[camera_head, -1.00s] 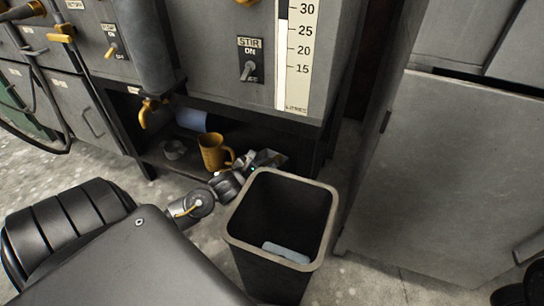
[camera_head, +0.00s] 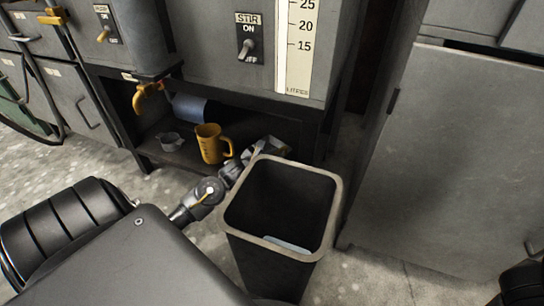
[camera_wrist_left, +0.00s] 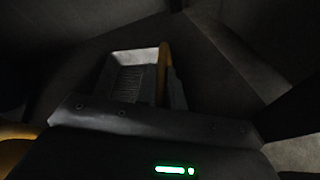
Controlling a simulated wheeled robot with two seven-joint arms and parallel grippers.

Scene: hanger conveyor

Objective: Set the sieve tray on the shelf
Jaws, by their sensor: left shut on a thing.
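My right gripper is not in view.
A blue roll (camera_head: 190,108) lies behind. A tall dark bin (camera_head: 232,222) stands close to my forearm. A grey cabinet (camera_head: 445,155) is on the right.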

